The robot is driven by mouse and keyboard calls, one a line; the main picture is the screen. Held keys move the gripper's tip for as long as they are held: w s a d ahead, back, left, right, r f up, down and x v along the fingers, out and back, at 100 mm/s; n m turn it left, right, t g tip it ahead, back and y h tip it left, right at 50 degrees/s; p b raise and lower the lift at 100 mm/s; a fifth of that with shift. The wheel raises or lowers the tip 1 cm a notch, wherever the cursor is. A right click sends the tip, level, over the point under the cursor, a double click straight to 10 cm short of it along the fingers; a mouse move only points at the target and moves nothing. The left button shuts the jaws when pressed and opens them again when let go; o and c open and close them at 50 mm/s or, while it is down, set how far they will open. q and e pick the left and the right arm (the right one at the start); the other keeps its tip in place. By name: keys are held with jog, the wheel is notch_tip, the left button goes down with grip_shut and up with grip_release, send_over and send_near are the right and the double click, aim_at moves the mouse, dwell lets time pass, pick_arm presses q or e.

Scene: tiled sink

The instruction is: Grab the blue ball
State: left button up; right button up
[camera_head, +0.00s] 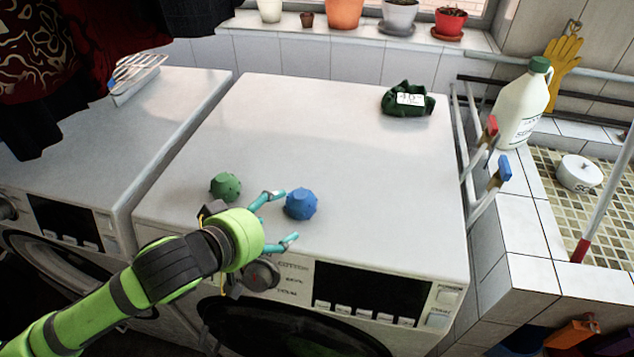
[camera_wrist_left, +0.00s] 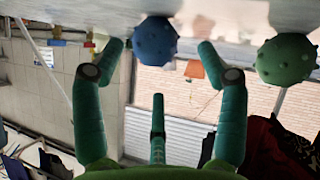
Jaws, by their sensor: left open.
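The blue ball (camera_head: 301,204), with small knobs on its surface, sits on the white top of the right washing machine (camera_head: 310,115), near its front edge. My left gripper (camera_head: 281,216) is just left of the ball, open, with its teal fingers pointing toward it. In the left wrist view, the blue ball (camera_wrist_left: 155,41) shows between the tips of the two outer fingers of my left gripper (camera_wrist_left: 160,49), with gaps on both sides. No finger closes on it. My right gripper is not in view.
A green knobbed ball (camera_head: 225,186) sits left of my gripper; it also shows in the left wrist view (camera_wrist_left: 286,60). A dark green bundle (camera_head: 407,100) lies at the back right of the top. A white jug (camera_head: 522,108) stands on the tiled ledge. The middle of the top is clear.

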aim_at(293, 205)
pick_arm(q)
jog(key=shift+w+d+r, duration=0.25)
jog(key=shift+w+r, duration=0.05)
jog(key=shift+w, duration=0.05)
jog(key=shift+w+d+f, duration=0.1)
jog(key=shift+w+d, duration=0.1)
jog(key=shift+w, duration=0.05)
jog(key=shift+p+x, duration=0.75)
jog(key=shift+x, duration=0.15)
jog(key=p+x, duration=0.1)
jog(key=x, duration=0.2)
jog(key=shift+w+d, duration=0.15)
jog(key=shift+d, duration=0.15)
jog(key=shift+w+d+f, duration=0.1)
jog(key=shift+w+f, duration=0.05)
jog(key=shift+w, duration=0.05)
jog(key=c, duration=0.9)
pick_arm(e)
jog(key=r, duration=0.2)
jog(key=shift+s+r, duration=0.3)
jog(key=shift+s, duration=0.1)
